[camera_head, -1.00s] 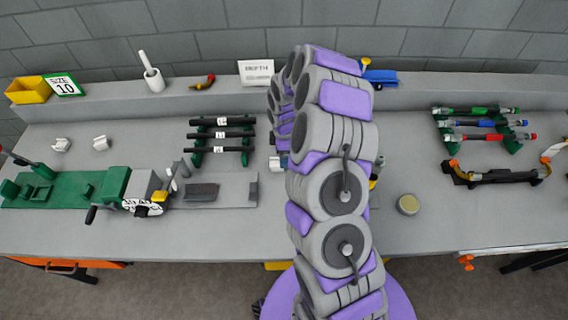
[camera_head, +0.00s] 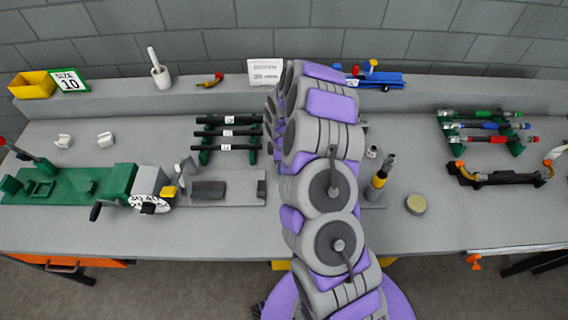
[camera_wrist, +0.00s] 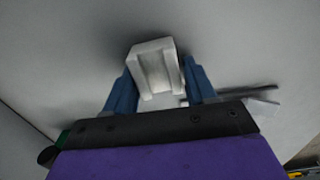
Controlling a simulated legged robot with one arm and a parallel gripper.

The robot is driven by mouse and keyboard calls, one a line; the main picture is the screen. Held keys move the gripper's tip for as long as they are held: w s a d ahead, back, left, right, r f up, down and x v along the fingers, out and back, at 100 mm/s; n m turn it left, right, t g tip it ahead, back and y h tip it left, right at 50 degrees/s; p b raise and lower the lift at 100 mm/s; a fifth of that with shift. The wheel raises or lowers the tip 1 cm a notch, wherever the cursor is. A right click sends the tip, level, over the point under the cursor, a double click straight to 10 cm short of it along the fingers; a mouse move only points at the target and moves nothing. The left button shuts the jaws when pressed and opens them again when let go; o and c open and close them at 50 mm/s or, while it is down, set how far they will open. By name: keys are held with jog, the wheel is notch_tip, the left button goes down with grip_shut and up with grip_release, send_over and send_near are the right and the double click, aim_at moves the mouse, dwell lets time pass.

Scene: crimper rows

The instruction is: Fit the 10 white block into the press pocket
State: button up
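A white block (camera_wrist: 156,68) with a channel in its face sits between the two blue fingers of my gripper (camera_wrist: 158,78) in the wrist view. Both fingers appear to touch its sides. In the head view my gripper and this block are hidden behind my arm. Two more white blocks, one on the left (camera_head: 63,141) and one on the right (camera_head: 105,140), lie on the bench at the left. The green press (camera_head: 75,186) with recesses and a white numbered dial (camera_head: 149,203) stands in front of them. I cannot tell which recess is the pocket.
A "SIZE 10" sign (camera_head: 69,80) and a yellow bin (camera_head: 32,84) stand on the back ledge. Black bars (camera_head: 228,133) lie on a rack left of my arm. Bench between tin and right rack is clear.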

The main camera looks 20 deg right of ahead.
jog(key=shift+a, duration=0.4)
jog(key=shift+c, duration=1.5)
jog(key=d, duration=0.3)
jog(key=shift+d+f, duration=0.1)
jog(key=shift+d, duration=0.05)
jog(key=c, duration=0.4)
jog(key=shift+a, duration=0.4)
jog(key=shift+c, duration=0.2)
jog(key=r, duration=0.1)
jog(key=a+r, duration=0.1)
jog(key=r, duration=0.1)
jog(key=shift+a+r+p, duration=0.25)
jog(key=shift+a+p, duration=0.1)
jog(key=shift+a, duration=0.05)
notch_tip(320, 180, up, 14)
jog(key=r+p, duration=0.1)
jog(key=p, duration=0.2)
jog(key=s+a+r+m+b, duration=0.1)
jog(key=a+r+m, duration=0.2)
jog(key=a+m, duration=0.6)
jog(key=m, duration=0.4)
jog(key=shift+s+a+b, duration=0.25)
jog(key=shift+s+b, duration=0.05)
jog(key=shift+b, duration=0.1)
